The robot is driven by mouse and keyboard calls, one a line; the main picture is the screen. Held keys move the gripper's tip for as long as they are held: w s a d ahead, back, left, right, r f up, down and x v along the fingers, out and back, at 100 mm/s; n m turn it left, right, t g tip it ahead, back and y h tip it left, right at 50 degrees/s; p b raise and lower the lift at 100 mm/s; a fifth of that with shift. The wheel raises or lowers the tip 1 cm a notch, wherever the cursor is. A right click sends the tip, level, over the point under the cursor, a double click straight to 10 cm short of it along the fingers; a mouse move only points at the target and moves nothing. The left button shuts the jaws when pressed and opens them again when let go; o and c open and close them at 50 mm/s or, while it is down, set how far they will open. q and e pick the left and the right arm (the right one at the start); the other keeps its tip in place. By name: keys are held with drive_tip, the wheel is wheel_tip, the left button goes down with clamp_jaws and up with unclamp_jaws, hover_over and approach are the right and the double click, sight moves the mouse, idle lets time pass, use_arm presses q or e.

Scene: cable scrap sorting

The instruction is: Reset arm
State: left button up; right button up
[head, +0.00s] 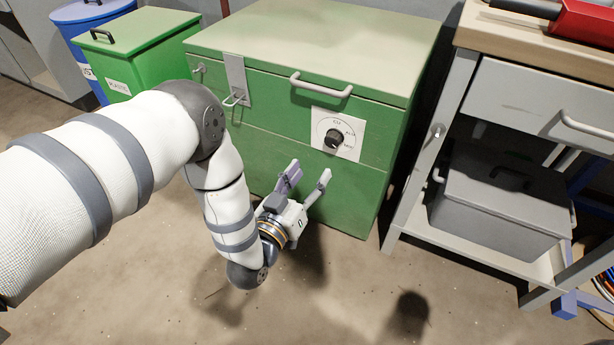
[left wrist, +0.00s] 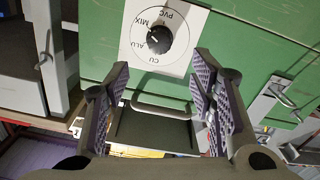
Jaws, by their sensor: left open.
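My left gripper (head: 309,172) is open and empty, low in front of a green cabinet (head: 290,150) with a pale lid. It also shows in the left wrist view (left wrist: 160,78), its two purple-padded fingers apart with nothing between them. A black dial knob (head: 333,139) on a white label plate sits on the cabinet front, beyond and above the fingertips in the head view. The knob shows in the left wrist view (left wrist: 159,40), with CU, ALU, MIX and PVC marked around it. The fingers appear clear of the knob. My right gripper is out of view.
A lid handle (head: 321,85) and a latch (head: 235,85) are on the cabinet. A green bin (head: 135,45) and a blue bin (head: 75,25) stand left. A workbench (head: 520,45) with a grey lidded box (head: 500,205) stands right. The floor in front is clear.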

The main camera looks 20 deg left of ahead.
use_arm(q)
drive_tip(key=shift+s, duration=0.4)
